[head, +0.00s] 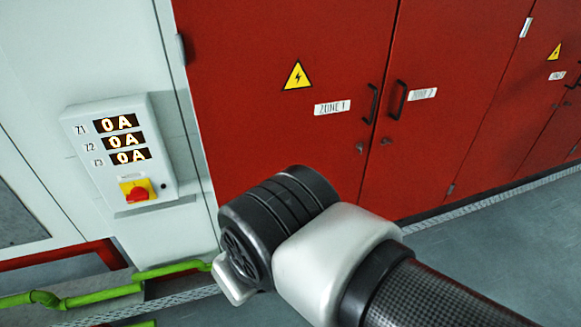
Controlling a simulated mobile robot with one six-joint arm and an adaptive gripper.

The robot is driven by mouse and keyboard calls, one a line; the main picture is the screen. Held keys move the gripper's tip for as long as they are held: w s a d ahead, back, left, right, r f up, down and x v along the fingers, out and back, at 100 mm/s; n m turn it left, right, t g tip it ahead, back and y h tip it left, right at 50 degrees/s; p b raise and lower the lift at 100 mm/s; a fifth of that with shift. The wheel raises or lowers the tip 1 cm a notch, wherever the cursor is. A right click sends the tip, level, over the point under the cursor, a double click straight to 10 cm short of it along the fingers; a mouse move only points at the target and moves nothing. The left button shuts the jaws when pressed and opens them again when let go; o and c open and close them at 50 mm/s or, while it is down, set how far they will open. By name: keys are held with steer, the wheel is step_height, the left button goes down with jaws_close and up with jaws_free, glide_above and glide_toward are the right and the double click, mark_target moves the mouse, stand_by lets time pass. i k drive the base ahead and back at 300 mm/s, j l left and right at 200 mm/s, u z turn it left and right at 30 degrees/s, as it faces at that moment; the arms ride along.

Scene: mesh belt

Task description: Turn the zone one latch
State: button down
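The red zone 1 door (250,110) carries a white "ZONE 1" label (332,107) and a black pull handle (371,103) near its right edge. Below that handle is a small metal latch (360,148), too small to read its turn position. The door looks shut. My arm crosses the lower middle of the head view, in front of the door's lower part. Its ribbed black joint and white link show left of and below the latch, apart from it in the picture. The fingers of my gripper do not show.
The zone 2 door (455,75) has its own handle (398,99) and latch (386,141). A wall box (135,185) at left shows 0 A on three displays and has a red knob (138,194). Green pipes (100,294) run low at left. Grey floor (500,250) is clear at right.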

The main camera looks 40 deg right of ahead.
mark_target(359, 146)
steer(key=j+z, duration=0.1)
steer(key=z, duration=1.7)
steer(key=i+j+u, duration=0.1)
steer(key=i+u, duration=0.2)
steer(key=i, duration=0.3)
